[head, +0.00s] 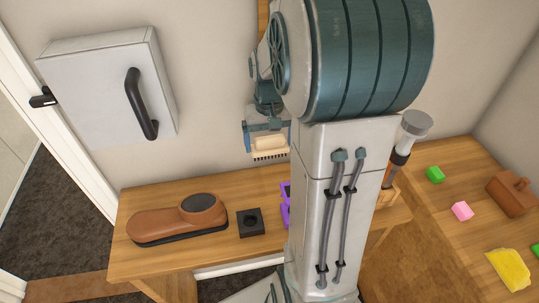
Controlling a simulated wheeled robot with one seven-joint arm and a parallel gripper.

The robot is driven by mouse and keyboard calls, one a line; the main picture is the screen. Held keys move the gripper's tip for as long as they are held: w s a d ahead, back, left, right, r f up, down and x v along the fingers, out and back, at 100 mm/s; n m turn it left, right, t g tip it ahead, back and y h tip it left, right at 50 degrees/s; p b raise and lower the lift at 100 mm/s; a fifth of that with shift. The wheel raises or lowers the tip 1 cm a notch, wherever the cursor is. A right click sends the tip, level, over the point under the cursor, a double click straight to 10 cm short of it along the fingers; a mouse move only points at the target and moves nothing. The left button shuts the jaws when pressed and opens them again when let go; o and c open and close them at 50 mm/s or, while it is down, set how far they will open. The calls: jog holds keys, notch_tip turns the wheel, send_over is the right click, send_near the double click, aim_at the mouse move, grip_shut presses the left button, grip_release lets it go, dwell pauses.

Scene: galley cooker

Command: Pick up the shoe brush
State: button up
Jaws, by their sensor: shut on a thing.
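The shoe brush (268,147) is a pale tan block with a row of short dark bristles pointing down. My gripper (267,135) is shut on it, with a bluish finger at its left end; the right end is close to my arm and harder to make out. The brush hangs in the air in front of the wall, above the back edge of the wooden bench (150,259), apart from the bench top.
On the bench lie a brown shoe (180,220), a black square block (250,222) and a purple item (285,214) partly hidden by my arm. A wall cabinet (90,85) hangs left. The right-hand table holds green (435,174), pink (462,211) and yellow (509,269) items.

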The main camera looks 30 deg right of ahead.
jog(key=s+a+b, duration=0.1)
jog(key=a, duration=0.5)
jog(key=s+a+b, duration=0.1)
jog(key=a, duration=0.4)
jog(key=s+a+r+b, duration=0.1)
jog(key=a+b, duration=0.1)
jog(key=a, duration=0.4)
jog(key=shift+s+a, duration=0.35)
jog(key=shift+s, duration=0.05)
